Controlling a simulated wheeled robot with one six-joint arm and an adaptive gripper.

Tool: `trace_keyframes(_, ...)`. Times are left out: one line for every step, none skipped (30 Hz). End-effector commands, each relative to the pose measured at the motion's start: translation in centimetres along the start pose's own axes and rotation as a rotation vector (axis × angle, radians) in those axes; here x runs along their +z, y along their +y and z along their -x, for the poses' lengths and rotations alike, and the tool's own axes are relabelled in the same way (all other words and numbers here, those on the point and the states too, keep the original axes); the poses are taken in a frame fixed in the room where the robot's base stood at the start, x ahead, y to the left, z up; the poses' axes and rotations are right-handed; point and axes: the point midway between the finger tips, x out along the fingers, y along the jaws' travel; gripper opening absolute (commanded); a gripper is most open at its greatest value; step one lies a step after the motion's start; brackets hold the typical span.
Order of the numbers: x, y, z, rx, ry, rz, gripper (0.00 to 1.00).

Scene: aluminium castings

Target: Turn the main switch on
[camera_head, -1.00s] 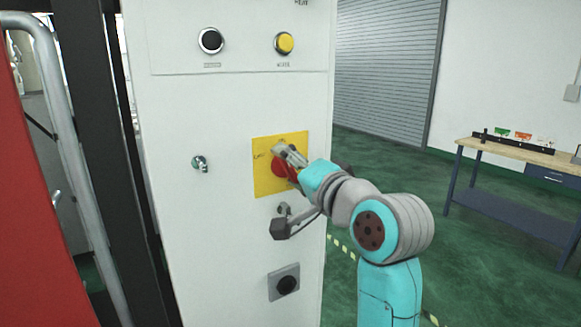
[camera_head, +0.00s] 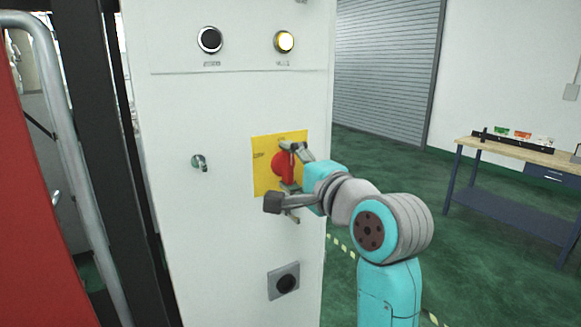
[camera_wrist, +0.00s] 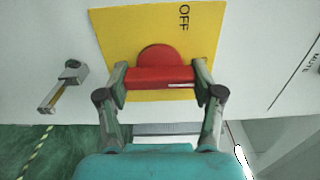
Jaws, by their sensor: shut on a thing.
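The main switch is a red rotary knob (camera_head: 279,164) with a bar handle on a yellow plate (camera_head: 264,183) on the white cabinet front. My gripper (camera_head: 290,167) is shut on the red handle, one finger above and one below it in the head view. The handle stands about upright there. In the wrist view my gripper (camera_wrist: 160,82) has a finger at each end of the red handle (camera_wrist: 160,78). The word OFF shows on the yellow plate (camera_wrist: 120,37). The label at the plate's top in the head view is too small to read.
A small metal latch (camera_head: 199,162) sits left of the plate, a black round fitting (camera_head: 286,283) below. A workbench (camera_head: 515,150) stands at the right; floor between is clear.

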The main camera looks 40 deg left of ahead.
Motion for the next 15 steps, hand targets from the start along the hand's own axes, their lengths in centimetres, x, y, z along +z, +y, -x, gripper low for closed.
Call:
trace_keyframes(-0.07,0.07,-0.01,0.001,0.001,-0.002,0.31)
trace_keyframes(-0.07,0.08,-0.01,0.001,0.001,-0.002,0.31)
trace_keyframes(-0.07,0.08,-0.01,0.001,0.001,-0.002,0.31)
trace_keyframes(-0.07,0.08,-0.01,0.002,0.001,-0.002,0.31)
trace_keyframes(-0.07,0.08,-0.01,0.002,0.001,-0.002,0.31)
trace_keyframes(-0.07,0.08,-0.01,0.002,0.001,-0.002,0.31)
trace_keyframes(-0.07,0.08,-0.01,0.002,0.001,-0.002,0.31)
trace_keyframes(-0.07,0.08,-0.01,0.002,0.001,-0.002,0.31)
trace_keyframes(-0.07,0.08,-0.01,0.002,0.001,-0.002,0.31)
trace_keyframes(-0.08,0.09,-0.01,0.002,0.001,-0.002,0.74)
trace_keyframes(-0.08,0.09,-0.01,0.002,0.001,-0.002,0.81)
trace_keyframes(-0.07,0.08,-0.01,0.002,0.001,-0.002,0.91)
trace_keyframes(-0.07,0.07,-0.01,0.002,0.001,-0.002,0.92)
trace_keyframes(-0.06,0.07,-0.01,0.001,0.001,-0.001,0.92)
trace_keyframes(-0.05,0.06,-0.01,0.001,0.001,-0.001,0.92)
